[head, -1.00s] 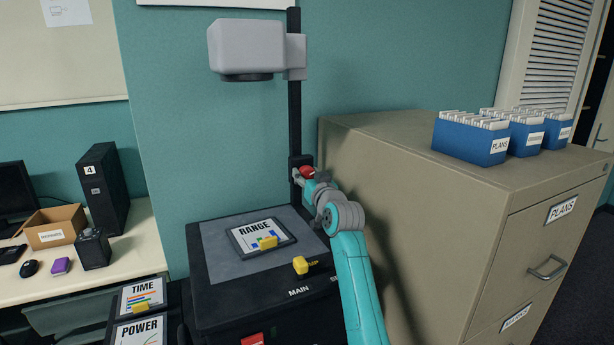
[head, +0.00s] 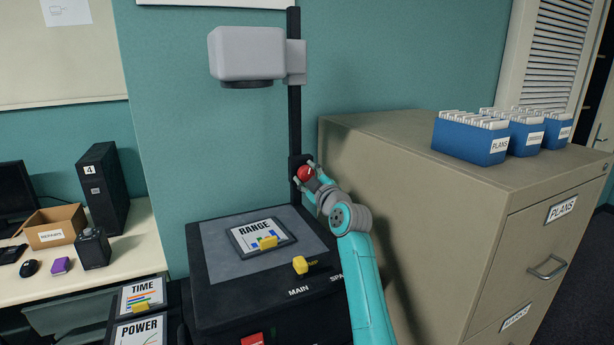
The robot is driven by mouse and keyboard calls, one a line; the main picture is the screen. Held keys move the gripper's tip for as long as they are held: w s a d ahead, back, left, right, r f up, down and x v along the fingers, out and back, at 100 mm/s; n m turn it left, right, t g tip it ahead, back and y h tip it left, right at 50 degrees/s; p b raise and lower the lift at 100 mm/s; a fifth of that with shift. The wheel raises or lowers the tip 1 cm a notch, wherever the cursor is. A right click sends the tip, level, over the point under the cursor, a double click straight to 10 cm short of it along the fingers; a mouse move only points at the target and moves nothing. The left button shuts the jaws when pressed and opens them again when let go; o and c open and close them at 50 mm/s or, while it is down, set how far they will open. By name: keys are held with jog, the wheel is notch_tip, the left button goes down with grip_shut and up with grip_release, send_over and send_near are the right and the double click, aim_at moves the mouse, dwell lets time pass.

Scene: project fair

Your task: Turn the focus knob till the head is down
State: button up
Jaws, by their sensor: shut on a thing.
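The red focus knob (head: 304,174) sits on a dark bracket at the lower part of the black post (head: 294,120). My gripper (head: 309,174) is shut on the knob, with its fingers on either side of it. The grey projector head (head: 246,53) is on the upper part of the post, well above the grey stage (head: 215,262) of the black projector body. A RANGE sheet (head: 250,230) with a yellow block (head: 267,242) on it lies on the stage. My arm hides part of the body's right side.
A tall beige filing cabinet (head: 410,215) stands close to the right of my arm, with blue file boxes (head: 470,140) on top. TIME (head: 140,293) and POWER (head: 140,330) sheets lie at lower left.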

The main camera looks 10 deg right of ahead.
jog(key=shift+n, duration=1.7)
jog(key=o, duration=1.2)
jog(key=shift+c, duration=0.2)
jog(key=v, duration=1.2)
jog(key=shift+d, duration=0.2)
